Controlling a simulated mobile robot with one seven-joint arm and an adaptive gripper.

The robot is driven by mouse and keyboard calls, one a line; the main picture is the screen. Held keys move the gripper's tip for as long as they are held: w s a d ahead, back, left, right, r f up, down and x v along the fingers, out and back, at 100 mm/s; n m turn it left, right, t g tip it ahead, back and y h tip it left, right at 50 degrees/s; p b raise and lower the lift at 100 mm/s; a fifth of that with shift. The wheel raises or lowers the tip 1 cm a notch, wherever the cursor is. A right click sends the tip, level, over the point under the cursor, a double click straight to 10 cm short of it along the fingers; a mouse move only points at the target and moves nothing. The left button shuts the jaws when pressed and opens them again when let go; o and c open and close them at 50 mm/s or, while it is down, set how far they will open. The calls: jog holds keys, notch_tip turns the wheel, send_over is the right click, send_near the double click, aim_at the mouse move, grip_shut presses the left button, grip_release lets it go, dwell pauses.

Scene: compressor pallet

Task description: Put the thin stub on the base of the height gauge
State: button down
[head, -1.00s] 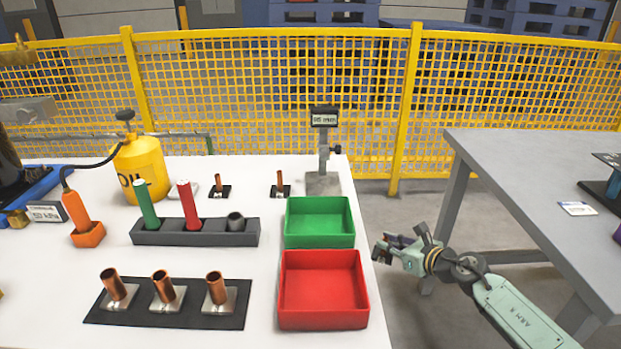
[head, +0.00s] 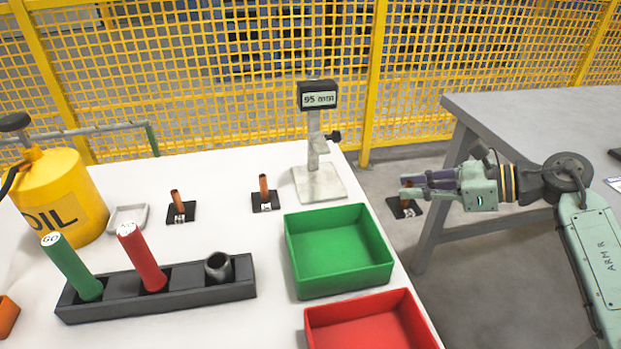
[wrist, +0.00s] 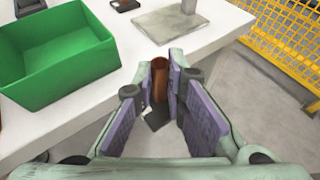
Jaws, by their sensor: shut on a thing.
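The height gauge (head: 313,140) stands at the back right of the white table, its display reading 95 mm. Its flat grey base (head: 320,184) is bare. It also shows in part at the top of the wrist view (wrist: 180,22). My gripper (head: 412,188) is shut on a thin copper stub (wrist: 159,82) with a dark square plate (wrist: 158,115) at its lower end. It holds the stub off the table's right edge, to the right of the gauge. Two more thin stubs stand on dark plates, one left of the gauge (head: 264,188) and one farther left (head: 176,202).
A green bin (head: 340,280) stands in front of the gauge, and a red bin (head: 375,330) is nearer. A dark rack (head: 200,290) holds a green and a red cylinder. A yellow oil can (head: 60,200) is at left. A grey table (head: 540,110) stands at right.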

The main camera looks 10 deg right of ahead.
jog(key=w+a+p, duration=0.1)
jog(key=w+a, duration=0.2)
jog(key=a, duration=0.1)
jog(key=w+a+p, duration=0.1)
jog(key=w+a, duration=0.3)
jog(key=a, duration=0.1)
jog(key=w+a+p, duration=0.1)
jog(key=w+a, duration=0.2)
jog(key=a, duration=0.2)
jog(key=shift+w+a+r, duration=0.15)
jog(key=shift+w+a, duration=0.05)
jog(key=shift+p, duration=0.35)
jog(key=shift+f, duration=0.35)
jog(key=shift+f+b, duration=0.25)
jog(key=shift+b, duration=0.1)
jog(key=c, duration=1.6)
grip_release()
jog(key=shift+r, duration=0.1)
jog(key=shift+c, duration=0.2)
jog(key=shift+r+p, duration=0.2)
jog(key=shift+p, duration=0.15)
jog(key=b+v, duration=0.2)
jog(key=v, duration=1)
jog(key=shift+d, duration=0.1)
